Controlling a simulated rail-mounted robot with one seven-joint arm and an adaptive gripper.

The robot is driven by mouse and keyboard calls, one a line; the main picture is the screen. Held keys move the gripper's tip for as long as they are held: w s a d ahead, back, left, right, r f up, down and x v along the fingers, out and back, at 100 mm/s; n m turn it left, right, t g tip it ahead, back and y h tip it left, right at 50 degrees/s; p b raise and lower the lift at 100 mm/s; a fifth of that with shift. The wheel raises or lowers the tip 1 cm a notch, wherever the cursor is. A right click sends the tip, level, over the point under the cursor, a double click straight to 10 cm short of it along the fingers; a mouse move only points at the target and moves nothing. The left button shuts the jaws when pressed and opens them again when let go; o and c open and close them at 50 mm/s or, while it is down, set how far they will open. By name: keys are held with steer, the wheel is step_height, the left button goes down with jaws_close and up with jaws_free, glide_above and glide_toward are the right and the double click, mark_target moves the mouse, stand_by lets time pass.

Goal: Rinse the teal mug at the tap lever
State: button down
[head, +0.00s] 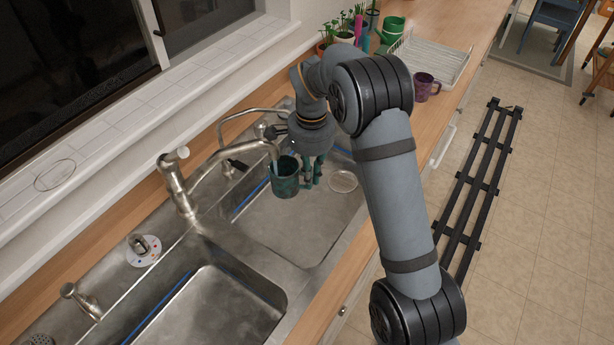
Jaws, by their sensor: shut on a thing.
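The teal mug (284,182) is held upright above the far sink basin, under the end of the tap spout (238,148). My gripper (305,172) is shut on the mug at its right side. A pale streak at the spout's end looks like water running into the mug; the mug's inside is mostly hidden. The tap body (174,188) stands at the back of the sink between the basins, with a light-tipped lever (181,153) at its top.
The near basin (215,305) is empty. A round control plate (144,250) sits on the sink deck.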

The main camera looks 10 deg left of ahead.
steer(key=shift+w, duration=0.15)
steer(key=shift+w+d, duration=0.25)
steer(key=shift+w, duration=0.2)
steer(key=shift+s+a, duration=0.1)
steer(key=shift+s, duration=0.1)
steer(key=shift+s+a, duration=0.15)
steer(key=shift+s, duration=0.25)
steer(key=shift+w, duration=0.2)
steer(key=shift+w+d, duration=0.25)
steer(key=shift+w, duration=0.15)
steer(key=shift+s+a, duration=0.1)
steer(key=shift+s, duration=0.05)
steer(key=shift+s+a+b, duration=0.15)
steer(key=shift+s+b, duration=0.3)
steer(key=shift+b, duration=0.05)
